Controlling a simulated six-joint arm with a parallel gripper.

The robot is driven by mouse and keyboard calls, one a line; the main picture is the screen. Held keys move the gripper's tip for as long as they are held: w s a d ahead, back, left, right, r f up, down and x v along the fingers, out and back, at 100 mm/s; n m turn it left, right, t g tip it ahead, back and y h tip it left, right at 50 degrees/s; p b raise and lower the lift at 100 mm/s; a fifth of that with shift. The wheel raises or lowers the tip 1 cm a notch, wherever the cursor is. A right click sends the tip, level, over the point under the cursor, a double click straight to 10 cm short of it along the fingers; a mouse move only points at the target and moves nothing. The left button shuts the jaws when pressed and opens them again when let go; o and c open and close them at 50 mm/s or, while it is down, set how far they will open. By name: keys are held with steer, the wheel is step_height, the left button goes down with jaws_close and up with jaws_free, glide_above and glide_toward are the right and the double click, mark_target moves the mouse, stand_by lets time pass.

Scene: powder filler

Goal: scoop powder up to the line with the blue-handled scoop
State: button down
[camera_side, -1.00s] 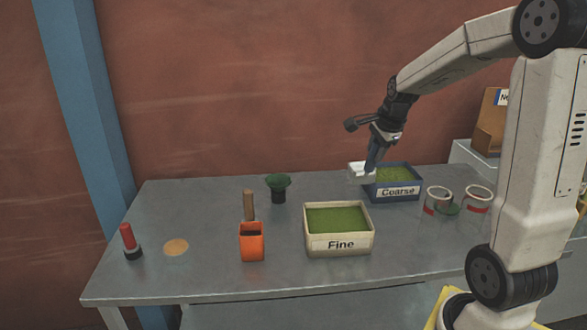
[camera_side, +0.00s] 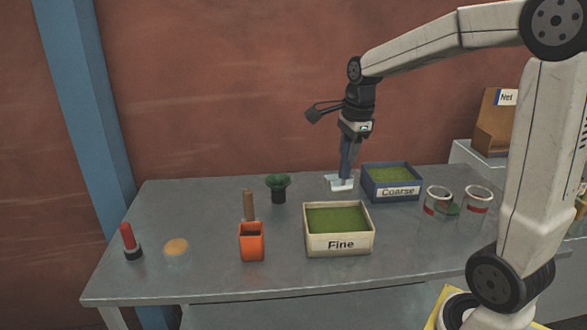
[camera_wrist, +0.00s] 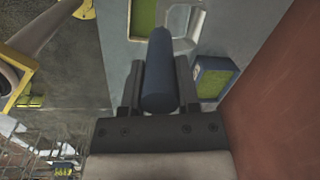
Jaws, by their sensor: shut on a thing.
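My gripper (camera_side: 346,160) is shut on the blue handle (camera_wrist: 160,85) of the scoop, with the handle upright. The scoop's white pan (camera_side: 340,184) is low, at or just above the table left of the Coarse box. The pan also shows beyond the handle in the wrist view (camera_wrist: 199,27); no powder is plain in it. The blue Coarse box (camera_side: 392,194) holds green powder and shows at the right in the wrist view (camera_wrist: 197,75). The cream Fine box (camera_side: 340,243) holds green powder in front. Two clear jars (camera_side: 437,203) (camera_side: 477,201) with red bands stand at the right.
An orange container (camera_side: 251,242), a wooden handle (camera_side: 249,205), a dark green funnel-like piece (camera_side: 278,186), a red-handled tool (camera_side: 130,243) and a tan disc (camera_side: 176,248) are on the left. A green round piece lies by the jars. The left front of the table (camera_side: 210,278) is clear.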

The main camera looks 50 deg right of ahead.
mark_target(345, 191)
steer(key=shift+f, duration=5.5)
steer(key=shift+r, duration=0.1)
